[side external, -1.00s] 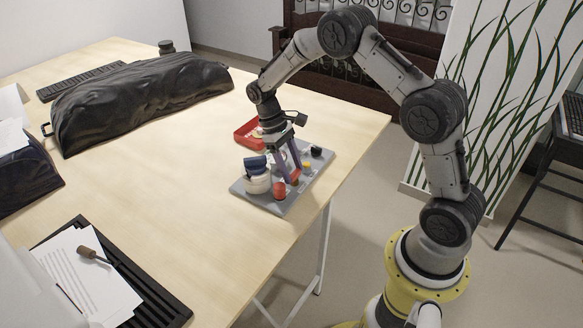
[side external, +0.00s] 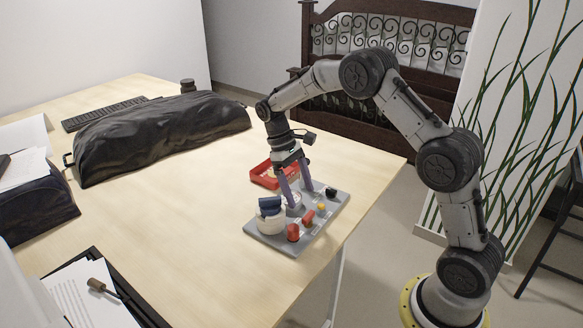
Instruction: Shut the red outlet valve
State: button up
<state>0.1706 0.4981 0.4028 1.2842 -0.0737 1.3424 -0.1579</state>
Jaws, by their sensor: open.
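A grey board (side external: 264,242) lies near the table's right edge and carries several small parts. A rounded red knob (side external: 293,233) stands at its front, and a smaller red-orange piece (side external: 308,218) stands just behind it to the right. I cannot tell for certain which is the outlet valve. A white cylinder with a dark blue top (side external: 270,224) stands at the board's left. My gripper (side external: 302,200) points down over the middle of the board, with two purple-grey fingers apart. It is open, and nothing shows held. The fingertips appear behind the red pieces; contact with the board is unclear.
A yellow button (side external: 321,207) and a black knob (side external: 332,192) sit on the board's right side. A red tray (side external: 262,178) lies behind the board. A long black bag (side external: 160,132) lies further back left.

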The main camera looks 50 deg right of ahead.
jog(key=v, duration=0.7)
jog(key=shift+w+r, duration=0.2)
jog(key=shift+r, duration=0.15)
jog(key=s+a+r+t, duration=0.3)
jog(key=s+r, duration=0.3)
jog(key=r, duration=0.3)
jog(key=s+a+r+t, duration=0.2)
jog(key=s+a+r, duration=0.1)
jog(key=s+r, duration=0.45)
jog(key=s+a+t, duration=0.2)
jog(key=s+t, duration=0.1)
jog(key=s, duration=0.7)
jog(key=s+f+t, duration=0.2)
jog(key=s+f, duration=0.2)
jog(key=f, duration=0.3)
jog(key=shift+s+a, duration=0.2)
jog(key=shift+a, duration=0.15)
